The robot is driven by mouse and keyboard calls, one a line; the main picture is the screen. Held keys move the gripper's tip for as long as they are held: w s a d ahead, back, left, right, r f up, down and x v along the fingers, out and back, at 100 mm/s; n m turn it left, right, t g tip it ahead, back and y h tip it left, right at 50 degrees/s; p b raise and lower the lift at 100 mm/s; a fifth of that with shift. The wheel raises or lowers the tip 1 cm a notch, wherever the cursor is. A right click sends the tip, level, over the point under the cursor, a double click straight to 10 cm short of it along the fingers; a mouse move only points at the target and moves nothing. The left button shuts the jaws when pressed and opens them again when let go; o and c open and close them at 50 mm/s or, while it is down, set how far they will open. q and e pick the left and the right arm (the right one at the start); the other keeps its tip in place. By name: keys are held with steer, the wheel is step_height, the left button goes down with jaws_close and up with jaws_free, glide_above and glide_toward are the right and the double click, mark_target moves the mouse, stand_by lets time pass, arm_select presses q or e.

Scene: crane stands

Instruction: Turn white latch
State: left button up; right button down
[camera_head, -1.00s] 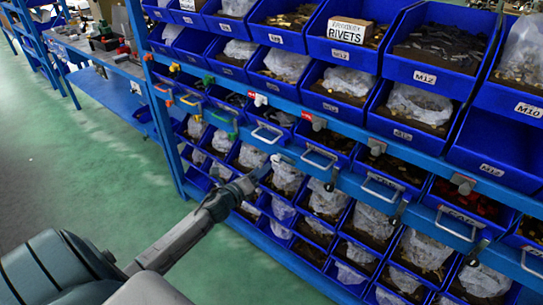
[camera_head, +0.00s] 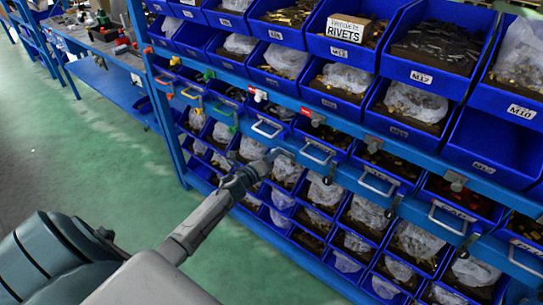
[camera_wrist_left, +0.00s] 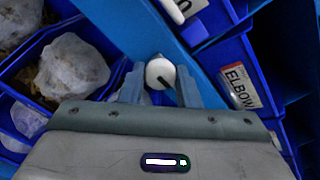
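The white latch (camera_wrist_left: 160,73) is a small round white knob with a dark slot, on a blue rail in the left wrist view. My left gripper (camera_wrist_left: 160,72) has one grey finger on each side of it, close to its edges; I cannot tell whether they touch it. In the head view my left gripper (camera_head: 274,156) reaches up to the lower rail of the rack, and the latch there is mostly hidden by the fingers. My right gripper is not in view.
Another white latch (camera_head: 260,96) sits on the rail above. Metal drawer handles (camera_head: 318,152) stick out along the rack close to the gripper. Blue bins (camera_head: 440,90) with bags and small parts fill the shelves. The green floor (camera_head: 90,170) at left is clear.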

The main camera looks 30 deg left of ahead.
arm_select(q)
steer(key=shift+c, duration=1.4)
steer(key=shift+n, duration=0.3)
steer(key=n+p, duration=0.6)
steer(key=n, duration=1)
steer(key=shift+f+n+p, duration=0.1)
steer(key=shift+n+p, duration=0.2)
steer(key=o, duration=1)
